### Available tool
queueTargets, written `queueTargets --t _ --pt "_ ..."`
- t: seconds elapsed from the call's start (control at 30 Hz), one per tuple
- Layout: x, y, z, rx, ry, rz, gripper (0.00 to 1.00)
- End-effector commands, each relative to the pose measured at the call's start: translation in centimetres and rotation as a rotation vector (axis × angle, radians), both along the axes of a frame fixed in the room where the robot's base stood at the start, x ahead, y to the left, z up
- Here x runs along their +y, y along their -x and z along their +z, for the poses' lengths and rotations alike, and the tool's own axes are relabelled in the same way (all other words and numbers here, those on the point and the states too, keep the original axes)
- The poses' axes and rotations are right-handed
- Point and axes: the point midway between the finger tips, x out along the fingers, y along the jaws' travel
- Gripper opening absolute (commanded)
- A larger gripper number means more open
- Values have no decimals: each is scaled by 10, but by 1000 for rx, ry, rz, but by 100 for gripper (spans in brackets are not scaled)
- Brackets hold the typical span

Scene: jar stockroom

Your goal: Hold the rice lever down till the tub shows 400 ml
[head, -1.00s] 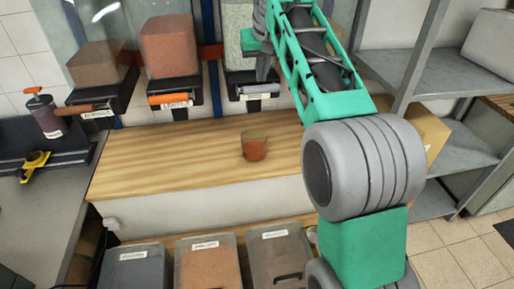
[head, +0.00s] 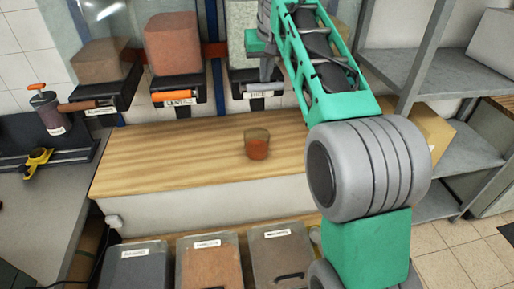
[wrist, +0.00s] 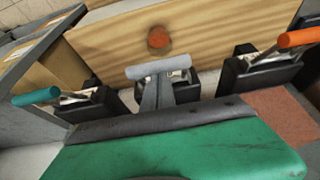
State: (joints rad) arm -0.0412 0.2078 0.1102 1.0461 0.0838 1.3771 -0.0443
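The rice lever, a grey bar (head: 263,93), sticks out under the rice dispenser (head: 243,60); it also shows in the wrist view (wrist: 158,68). My gripper (head: 267,74) is right at this lever, fingers pointing down. In the wrist view my gripper (wrist: 157,82) shows its fingers together with nothing between them, tips at the grey bar; I cannot tell whether they touch it. The tub (head: 257,144), small and see-through with reddish-brown contents, stands on the wooden counter. No volume mark is legible. The tub also shows in the wrist view (wrist: 158,38).
An orange lever (head: 172,96) under the lentils dispenser and a brown lever (head: 78,106) are to the left. A teal lever (wrist: 36,96) is on the other side in the wrist view. Lidded bins (head: 209,264) stand in front of the counter (head: 150,165). Grey shelves (head: 410,75) are at right.

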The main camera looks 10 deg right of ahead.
Motion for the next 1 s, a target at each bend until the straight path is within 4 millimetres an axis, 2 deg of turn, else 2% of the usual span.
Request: queueTargets --t 1.0 --pt "0 0 -44 2 0 0 0"
